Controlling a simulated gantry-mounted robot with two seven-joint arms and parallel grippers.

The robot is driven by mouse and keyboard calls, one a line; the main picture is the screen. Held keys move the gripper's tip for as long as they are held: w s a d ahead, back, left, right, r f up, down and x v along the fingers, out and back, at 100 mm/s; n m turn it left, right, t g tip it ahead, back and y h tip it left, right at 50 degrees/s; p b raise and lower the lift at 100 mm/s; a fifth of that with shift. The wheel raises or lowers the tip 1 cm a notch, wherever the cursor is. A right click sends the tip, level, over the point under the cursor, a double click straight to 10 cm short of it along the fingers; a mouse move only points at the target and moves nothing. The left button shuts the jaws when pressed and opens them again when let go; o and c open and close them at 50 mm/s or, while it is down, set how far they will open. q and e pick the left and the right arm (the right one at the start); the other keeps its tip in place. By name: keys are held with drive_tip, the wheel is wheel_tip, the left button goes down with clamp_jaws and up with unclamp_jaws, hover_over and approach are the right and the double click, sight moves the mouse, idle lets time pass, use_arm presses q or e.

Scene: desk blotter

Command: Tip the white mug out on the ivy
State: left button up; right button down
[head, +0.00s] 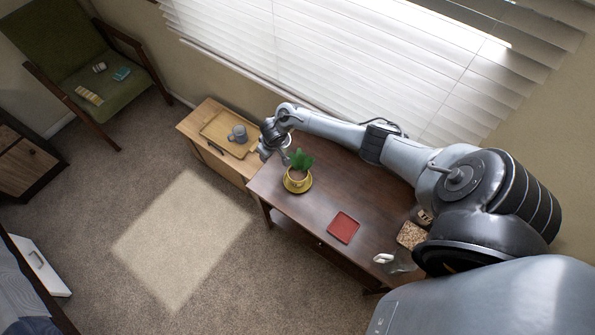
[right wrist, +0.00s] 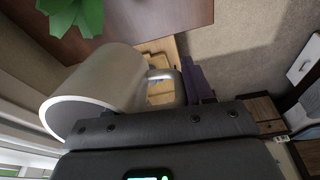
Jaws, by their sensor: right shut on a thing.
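My right gripper (head: 272,142) is just left of and beyond the ivy in the head view. It is shut on the white mug (right wrist: 95,90), which looks held at the handle side. In the head view the mug is mostly hidden. My left gripper is not in view.
A red square coaster (head: 343,227) and a speckled mat (head: 411,235) lie on the brown desk (head: 300,220). A blue-grey mug (head: 238,134) stands on a wooden tray (head: 212,133) on the low cabinet. Window blinds (head: 370,60) run close behind my right arm.

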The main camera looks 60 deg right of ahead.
drive_tip(key=shift+w+f, duration=0.1)
drive_tip(key=shift+w, duration=0.15)
drive_tip(key=f+b, duration=0.3)
drive_tip(key=f+g+b, duration=0.1)
drive_tip(key=f+b, duration=0.3)
drive_tip(key=f+g+b, duration=0.1)
drive_tip(key=f+b, duration=0.2)
drive_tip(key=shift+w+f+y, duration=0.3)
drive_tip(key=shift+f, duration=0.1)
drive_tip(key=shift+w+f+g+b, duration=0.1)
drive_tip(key=shift+f+g+b, duration=0.2)
drive_tip(key=shift+f+b, duration=0.75)
drive_tip(key=shift+r+b, duration=0.1)
drive_tip(key=shift+b, duration=0.25)
